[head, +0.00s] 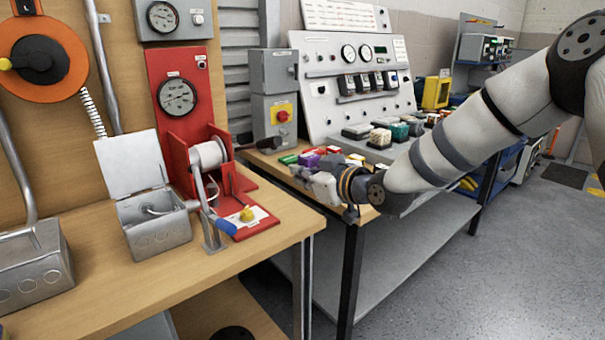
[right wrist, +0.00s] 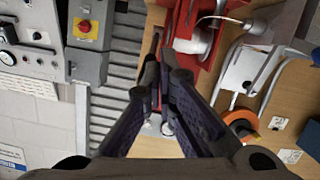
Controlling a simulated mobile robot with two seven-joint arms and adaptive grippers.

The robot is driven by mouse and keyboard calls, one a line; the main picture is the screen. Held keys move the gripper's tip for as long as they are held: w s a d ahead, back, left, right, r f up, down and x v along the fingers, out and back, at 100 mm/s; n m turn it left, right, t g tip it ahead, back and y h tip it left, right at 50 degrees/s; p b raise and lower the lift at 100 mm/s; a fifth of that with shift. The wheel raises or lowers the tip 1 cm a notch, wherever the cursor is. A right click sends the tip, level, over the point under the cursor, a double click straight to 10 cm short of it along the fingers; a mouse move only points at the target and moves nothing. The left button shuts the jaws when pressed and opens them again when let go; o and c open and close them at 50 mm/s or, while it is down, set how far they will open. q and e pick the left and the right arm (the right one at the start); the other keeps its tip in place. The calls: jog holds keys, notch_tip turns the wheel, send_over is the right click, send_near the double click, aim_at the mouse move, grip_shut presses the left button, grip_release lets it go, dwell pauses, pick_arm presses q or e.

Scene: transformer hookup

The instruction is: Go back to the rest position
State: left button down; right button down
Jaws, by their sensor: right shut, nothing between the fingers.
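My right arm reaches in from the right in the head view. Its right gripper (head: 312,182) is over the front left corner of the second bench, with its fingers partly hard to make out there. In the right wrist view the right gripper (right wrist: 164,72) has its two dark fingers together at the tips, with nothing between them. The red winch stand with a white drum (head: 208,155) is to the left of it, apart from it; the same stand shows in the right wrist view (right wrist: 205,38). My left gripper is not in view.
A wooden bench (head: 190,270) holds an open grey junction box (head: 155,228) and a blue-handled lever (head: 226,227). A control panel (head: 320,65) with gauges stands behind the second bench. Several coloured parts lie near the gripper. Grey floor (head: 480,270) is clear at right.

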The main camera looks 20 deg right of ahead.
dwell(0.5)
jog(key=s+a+f+m+g+h, duration=0.15)
jog(key=s+f+g, duration=0.25)
jog(key=s+f, duration=0.95)
jog(key=s+a+f+m+g, duration=0.2)
jog(key=s+f+g, duration=0.3)
jog(key=s+f, duration=0.8)
jog(key=s+d+f+m+g+h, duration=0.1)
jog(key=s+f+g, duration=0.1)
jog(key=s, duration=0.7)
jog(key=s+d+f+g+h, duration=0.1)
jog(key=s+d+f+g, duration=0.1)
jog(key=s, duration=0.6)
jog(key=s+d+f+m+g+h, duration=0.1)
jog(key=s+f+g, duration=0.2)
jog(key=s, duration=0.6)
jog(key=shift+s+d+f+m+g, duration=0.25)
jog(key=shift+s+f+m+g, duration=0.1)
jog(key=shift+f, duration=0.3)
jog(key=shift+w, duration=0.1)
